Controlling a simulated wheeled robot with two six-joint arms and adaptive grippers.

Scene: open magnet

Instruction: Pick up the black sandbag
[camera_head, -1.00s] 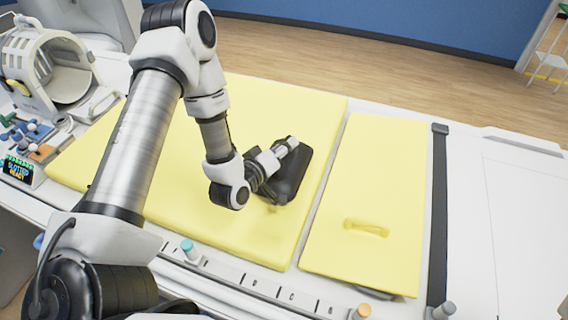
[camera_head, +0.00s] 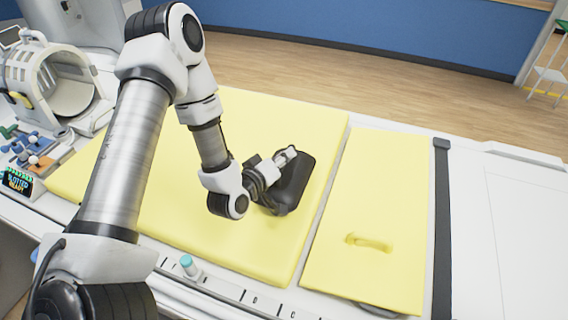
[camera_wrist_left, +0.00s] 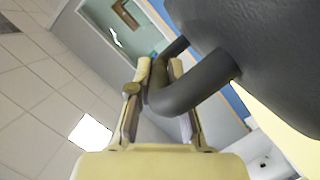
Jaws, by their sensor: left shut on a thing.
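The black sandbag (camera_head: 294,182) is above the large yellow pad in the head view, right of my left gripper (camera_head: 275,166). It looks tilted, and I cannot tell clearly whether any edge still touches the pad. In the left wrist view, the sandbag (camera_wrist_left: 255,55) fills the upper right. Its dark looped handle (camera_wrist_left: 190,92) passes between the two fingers of my left gripper (camera_wrist_left: 160,95), which is shut on it. The gripper and arm hide part of the sandbag in the head view. My right gripper is not in view.
The large yellow pad (camera_head: 250,240) lies on a white table. A smaller yellow pad (camera_head: 385,190) with a handle lies to its right, beside a dark strap (camera_head: 441,220). A white ring-shaped device (camera_head: 60,80) and small coloured parts (camera_head: 32,150) are at the left.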

